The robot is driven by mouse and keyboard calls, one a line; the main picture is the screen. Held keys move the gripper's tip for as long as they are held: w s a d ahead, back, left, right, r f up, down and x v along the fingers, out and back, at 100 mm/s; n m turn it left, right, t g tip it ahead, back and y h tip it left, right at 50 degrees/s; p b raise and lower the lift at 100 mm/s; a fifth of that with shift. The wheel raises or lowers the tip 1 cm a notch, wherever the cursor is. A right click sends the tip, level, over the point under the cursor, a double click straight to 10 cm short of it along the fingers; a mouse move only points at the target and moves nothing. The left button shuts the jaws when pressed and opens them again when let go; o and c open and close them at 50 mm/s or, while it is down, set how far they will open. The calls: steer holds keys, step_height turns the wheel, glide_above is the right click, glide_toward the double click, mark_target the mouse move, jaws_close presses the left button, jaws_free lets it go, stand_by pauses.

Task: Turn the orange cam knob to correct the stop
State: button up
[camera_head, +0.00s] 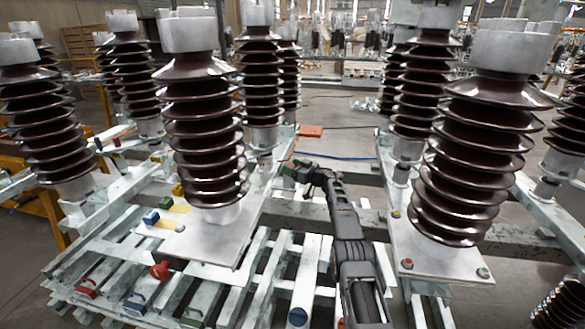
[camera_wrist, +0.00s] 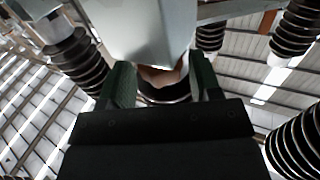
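My gripper (camera_head: 302,172) is at the end of my arm, beyond the near middle insulator and beside a pale steel frame beam. In the wrist view my gripper (camera_wrist: 162,80) has its two green-faced fingers apart. A shaded brown-orange piece (camera_wrist: 160,76), which may be the cam knob, shows between them, partly hidden by a grey metal part (camera_wrist: 150,30) above. I cannot tell whether the fingers touch it. In the head view I cannot make out the knob or its stop at my gripper.
Tall brown ribbed insulators (camera_head: 203,130) and (camera_head: 475,150) stand on both sides of my arm. A red knob (camera_head: 159,270) and several coloured handles sit on the slatted frame at lower left. An orange box (camera_head: 310,131) lies beyond my gripper. The floor behind is fairly open.

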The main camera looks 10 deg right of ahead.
steer(key=shift+o, duration=0.6)
steer(key=shift+a, duration=0.2)
steer(key=shift+s+d+f+b, duration=0.1)
steer(key=shift+s+d+b, duration=0.3)
steer(key=shift+b, duration=0.6)
steer(key=v, duration=1.2)
steer(key=shift+s+d+b, duration=0.2)
steer(key=shift+s+b, duration=0.05)
steer(key=shift+b, duration=0.15)
